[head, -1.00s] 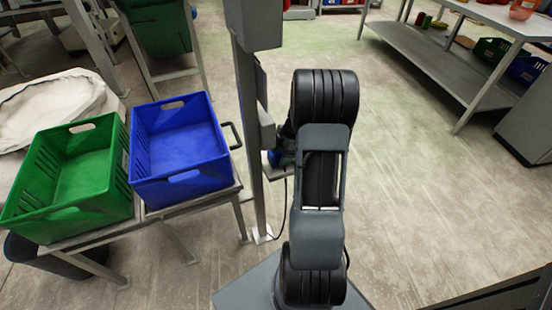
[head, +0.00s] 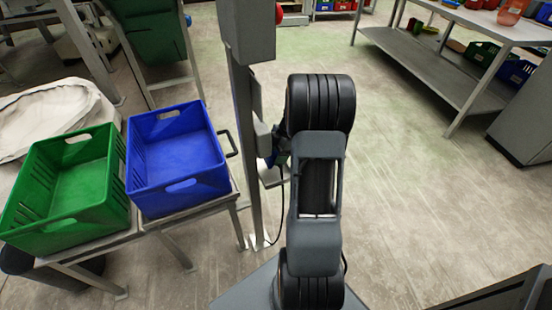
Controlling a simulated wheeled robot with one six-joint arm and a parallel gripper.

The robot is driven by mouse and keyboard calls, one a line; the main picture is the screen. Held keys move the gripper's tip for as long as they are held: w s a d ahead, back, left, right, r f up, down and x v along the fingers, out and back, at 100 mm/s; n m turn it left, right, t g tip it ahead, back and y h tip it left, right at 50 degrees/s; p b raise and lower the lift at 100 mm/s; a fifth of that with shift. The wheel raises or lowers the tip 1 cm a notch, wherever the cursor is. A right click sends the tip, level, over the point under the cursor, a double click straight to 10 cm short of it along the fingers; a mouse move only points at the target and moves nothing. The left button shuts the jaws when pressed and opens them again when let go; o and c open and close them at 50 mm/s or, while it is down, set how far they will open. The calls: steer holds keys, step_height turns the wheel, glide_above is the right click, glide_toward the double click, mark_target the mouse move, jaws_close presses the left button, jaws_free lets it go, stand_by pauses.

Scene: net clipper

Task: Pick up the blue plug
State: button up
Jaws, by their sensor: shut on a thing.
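A black cable hangs down near the shelf.
The grey post (head: 244,150) stands close to the left of my gripper. A blue crate (head: 180,190) and a green crate (head: 65,225) stand on a metal stand at left. A grey workbench (head: 430,65) is at the upper right.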

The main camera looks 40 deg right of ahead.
steer(key=w+d+r+p, duration=0.4)
steer(key=w+d+r, duration=0.2)
steer(key=d+r, duration=0.3)
steer(key=d, duration=0.3)
steer(key=shift+d+r, duration=0.2)
steer(key=shift+r, duration=0.05)
steer(key=s+a+r+p, duration=0.2)
steer(key=s+r+p, duration=0.1)
steer(key=r+p, duration=0.15)
steer(key=s+a+f, duration=0.2)
steer(key=s+f, duration=0.1)
steer(key=s, duration=0.2)
steer(key=shift+a+h+p, duration=0.3)
steer(key=shift+a+h, duration=0.05)
steer(key=shift+h, duration=0.05)
